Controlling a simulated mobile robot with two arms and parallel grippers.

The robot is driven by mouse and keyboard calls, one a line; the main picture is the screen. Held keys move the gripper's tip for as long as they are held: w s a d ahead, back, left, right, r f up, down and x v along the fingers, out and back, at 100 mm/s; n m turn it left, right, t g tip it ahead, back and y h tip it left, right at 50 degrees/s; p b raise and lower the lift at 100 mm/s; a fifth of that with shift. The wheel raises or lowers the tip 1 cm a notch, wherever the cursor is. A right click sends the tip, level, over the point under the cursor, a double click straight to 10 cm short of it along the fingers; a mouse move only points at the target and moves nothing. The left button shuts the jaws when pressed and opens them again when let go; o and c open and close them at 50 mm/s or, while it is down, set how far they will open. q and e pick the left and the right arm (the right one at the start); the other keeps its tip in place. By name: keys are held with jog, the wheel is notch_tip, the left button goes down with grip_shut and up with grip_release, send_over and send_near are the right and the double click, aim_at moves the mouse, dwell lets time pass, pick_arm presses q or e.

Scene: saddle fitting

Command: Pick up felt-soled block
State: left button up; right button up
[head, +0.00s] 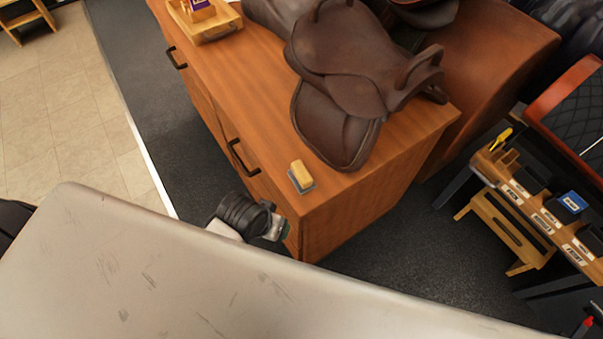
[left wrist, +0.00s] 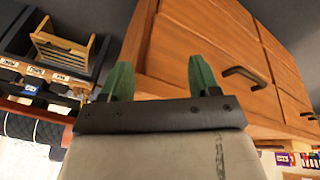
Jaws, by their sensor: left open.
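The felt-soled block (head: 301,175) is a small tan block with a grey-blue base. It lies on the wooden cabinet top (head: 402,142), near the front corner, in the head view. My left gripper (head: 284,228) is beside the cabinet's corner, in front of the block and apart from it. In the left wrist view its two green fingers (left wrist: 161,80) are spread with nothing between them, and they face the cabinet's wooden side. The block does not show in the left wrist view. My right gripper is not in view.
A brown saddle (head: 345,75) rests on the cabinet just behind the block. A wooden tray (head: 213,26) stands at the far left of the top. Dark drawer handles (head: 241,158) stick out from the cabinet front. A rack with labelled bins (head: 540,217) stands at the right.

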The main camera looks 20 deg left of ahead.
pick_arm(q)
jog(key=w+d+r+n, duration=0.1)
jog(key=w+d+r, duration=0.1)
jog(key=w, duration=0.1)
jog(key=w+d+r+n+g, duration=0.1)
jog(key=w+d+r, duration=0.1)
jog(key=w, duration=0.1)
jog(key=w+d+r+n+h, duration=0.1)
jog(key=w+d+r, duration=0.1)
jog(key=w+r, duration=0.1)
jog(key=shift+d+r+n, duration=0.1)
jog(key=shift+d+n, duration=0.1)
jog(key=shift+n, duration=0.2)
jog(key=w+a+r+n, duration=0.1)
jog(key=r, duration=0.1)
jog(key=w+a+r+n+g+y, duration=0.1)
jog(key=w+r+n, duration=0.1)
jog(key=w+a+r+n+g+y, duration=0.1)
jog(key=w+r+n, duration=0.1)
jog(key=shift+w+r, duration=0.1)
jog(key=shift+r, duration=0.2)
jog(key=n, duration=0.1)
send_over(302, 171)
jog(key=shift+y, duration=0.3)
notch_tip(302, 171, down, 5)
jog(key=shift+r, duration=0.1)
jog(key=shift+f, duration=2.7)
jog(key=c, duration=1)
jog(key=shift+r, duration=0.1)
